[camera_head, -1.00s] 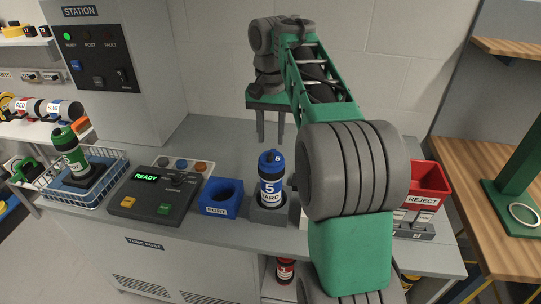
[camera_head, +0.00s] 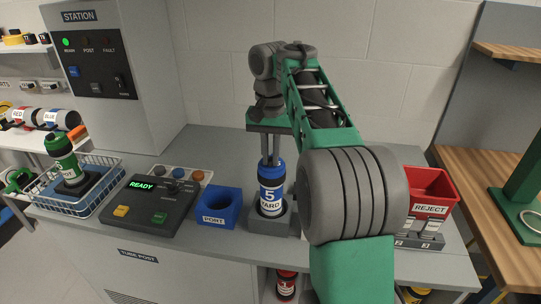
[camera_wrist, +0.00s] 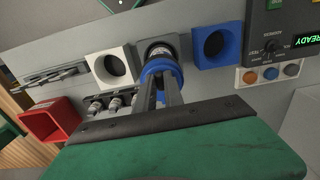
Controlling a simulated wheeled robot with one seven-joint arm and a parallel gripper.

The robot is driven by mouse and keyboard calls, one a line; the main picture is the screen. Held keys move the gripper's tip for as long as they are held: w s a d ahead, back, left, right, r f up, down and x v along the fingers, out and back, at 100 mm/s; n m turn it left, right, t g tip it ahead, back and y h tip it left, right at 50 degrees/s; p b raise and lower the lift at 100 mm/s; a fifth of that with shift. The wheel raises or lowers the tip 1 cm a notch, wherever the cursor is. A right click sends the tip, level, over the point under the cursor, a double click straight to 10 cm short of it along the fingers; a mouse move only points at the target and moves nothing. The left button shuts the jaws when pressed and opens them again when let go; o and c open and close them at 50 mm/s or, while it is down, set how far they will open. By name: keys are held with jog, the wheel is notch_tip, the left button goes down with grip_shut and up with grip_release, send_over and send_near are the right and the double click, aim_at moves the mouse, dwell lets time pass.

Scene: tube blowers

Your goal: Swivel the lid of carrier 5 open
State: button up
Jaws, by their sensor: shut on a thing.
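Carrier 5 (camera_head: 270,196) is a blue-banded cylinder with a white label reading 5, standing upright in a grey holder (camera_head: 268,222) on the counter. My gripper (camera_head: 270,160) points down over it, and its two fingers are shut on the carrier's blue lid at the top. In the wrist view the fingers (camera_wrist: 161,82) meet the blue lid (camera_wrist: 161,70). The lid's top is largely covered by the fingers. I cannot tell whether the lid has turned.
The blue PORT block (camera_head: 219,204) stands just left of the carrier, and the READY panel (camera_head: 152,204) beyond it. A wire basket (camera_head: 98,200) holds a green carrier at far left. The red REJECT bin (camera_head: 430,192) is to the right. A white socket block (camera_wrist: 112,65) neighbours the holder.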

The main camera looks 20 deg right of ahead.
aim_at(282, 165)
grip_shut()
jog(key=shift+s+d+n, duration=0.1)
jog(key=shift+d+n, duration=0.05)
jog(key=shift+n, duration=0.15)
jog(key=shift+s+d+n, duration=0.2)
jog(key=shift+d+n, duration=0.3)
jog(key=shift+n, duration=0.7)
jog(key=n, duration=0.1)
jog(key=d+n, duration=0.1)
jog(key=n, duration=0.1)
jog(key=shift+s+d+n, duration=0.15)
jog(key=shift+d+n, duration=0.15)
jog(key=w+d+n+p, duration=0.5)
jog(key=w+n+p, duration=0.1)
jog(key=n, duration=1.3)
jog(key=shift+n, duration=0.3)
